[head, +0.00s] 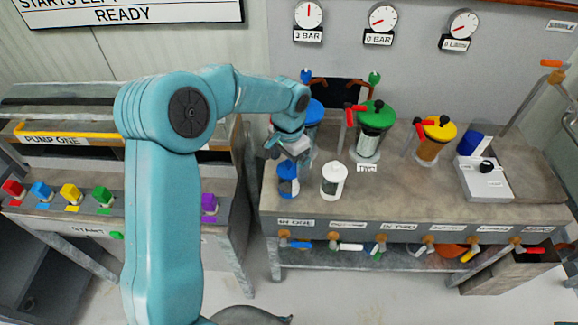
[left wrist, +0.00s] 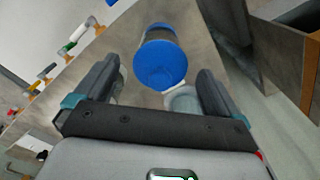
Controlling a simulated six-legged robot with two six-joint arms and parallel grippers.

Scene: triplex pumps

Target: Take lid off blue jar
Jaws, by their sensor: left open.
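The blue jar (head: 288,181) stands upright near the front left of the bench, small and dark blue with a pale band. My left gripper (head: 290,150) is open above and just behind it, pointing down. In the left wrist view a round blue lid (left wrist: 160,65) sits on a darker body, between and beyond the open fingers of my left gripper (left wrist: 157,70). Nothing is held, and the lid appears clear of both fingers. My right gripper is not in view.
A white-topped jar (head: 333,181) stands close to the right of the blue jar. A blue-topped vessel (head: 313,112) is partly hidden behind my gripper. Green-topped (head: 376,115) and yellow-topped (head: 438,131) vessels stand farther right. Several valves line the bench front.

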